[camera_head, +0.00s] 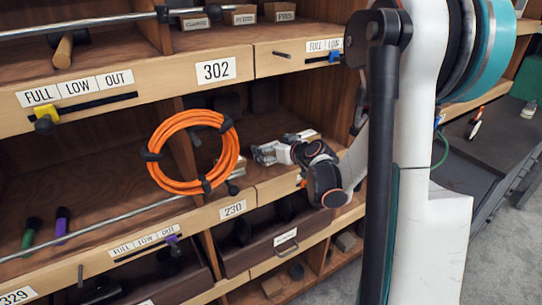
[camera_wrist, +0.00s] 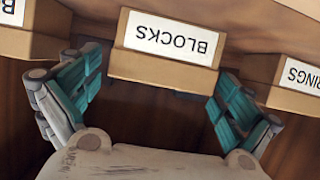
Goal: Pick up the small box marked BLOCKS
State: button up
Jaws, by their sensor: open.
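The small wooden box marked BLOCKS (camera_wrist: 165,65) is in the upper middle of the wrist view, its white label upside down there. My gripper (camera_wrist: 157,82) is open, with one teal-padded finger towards each side of this box. The fingers do not look closed on it, and I cannot tell whether either touches it. In the head view my gripper (camera_head: 266,153) reaches into the shelf bay above label 230. The BLOCKS box is not clearly readable there, being small and partly behind my gripper.
A neighbouring box (camera_wrist: 30,35) stands left, and another marked with letters ending INGS (camera_wrist: 292,85) stands right, both near the fingers. An orange cable coil (camera_head: 195,152) hangs at the bay's front left. The shelf edge labelled 230 (camera_head: 255,197) runs below my gripper.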

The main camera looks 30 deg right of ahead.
jog(key=shift+w+f, duration=0.2)
jog(key=shift+w, duration=0.2)
jog(key=c, duration=1.4)
jog(key=shift+r, duration=0.1)
